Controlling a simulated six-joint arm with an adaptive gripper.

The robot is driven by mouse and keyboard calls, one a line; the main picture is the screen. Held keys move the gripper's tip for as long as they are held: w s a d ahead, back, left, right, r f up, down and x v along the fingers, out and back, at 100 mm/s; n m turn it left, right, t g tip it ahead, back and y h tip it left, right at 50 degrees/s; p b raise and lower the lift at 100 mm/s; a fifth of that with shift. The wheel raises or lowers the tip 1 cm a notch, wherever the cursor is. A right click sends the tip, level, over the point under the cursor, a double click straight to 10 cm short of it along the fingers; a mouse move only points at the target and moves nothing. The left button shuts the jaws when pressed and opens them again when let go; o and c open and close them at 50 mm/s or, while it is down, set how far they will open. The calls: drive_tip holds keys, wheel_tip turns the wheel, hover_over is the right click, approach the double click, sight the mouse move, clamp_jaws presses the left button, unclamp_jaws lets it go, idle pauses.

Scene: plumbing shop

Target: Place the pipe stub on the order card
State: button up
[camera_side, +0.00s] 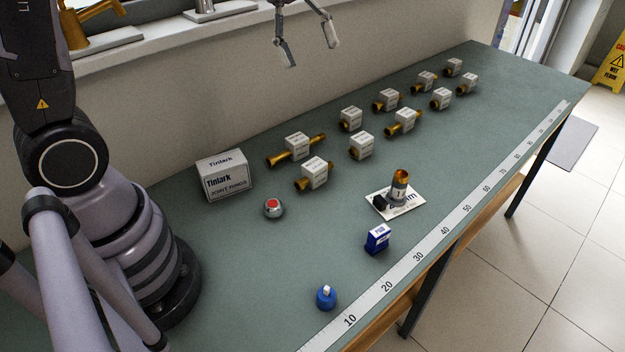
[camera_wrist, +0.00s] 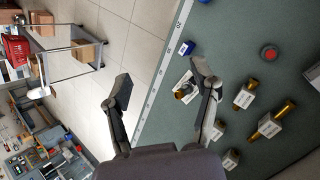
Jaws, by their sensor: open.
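The pipe stub (camera_side: 400,187), a short upright tube with a copper-coloured top and a grey label band, stands on the white order card (camera_side: 408,208). In the wrist view the stub (camera_wrist: 187,89) and the card (camera_wrist: 178,93) show small near the right finger. My gripper (camera_side: 310,49) is open and empty, high above the back of the bench and well apart from the stub. Both fingers also show in the wrist view (camera_wrist: 160,82).
Several brass fittings with white tags (camera_side: 314,172) stand in rows behind the card. A Tintark box (camera_side: 224,176), a round red-topped item (camera_side: 273,208), a dark blue box (camera_side: 377,239) and a blue bottle (camera_side: 326,297) stand nearby. A ruler strip (camera_side: 420,256) runs along the front edge.

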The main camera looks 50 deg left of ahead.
drive_tip(key=s+a+r+m+t+y, duration=0.1)
drive_tip(key=s+a+m+t+y, duration=0.2)
drive_tip(key=s+a, duration=0.2)
drive_tip(key=s+a+r+m+t+y, duration=0.1)
drive_tip(key=s+a+m+t+y, duration=0.2)
drive_tip(key=s, duration=0.9)
drive_tip(key=shift+a+r+m+y, duration=0.35)
drive_tip(key=shift+a+y, duration=0.25)
drive_tip(key=shift+a, duration=0.3)
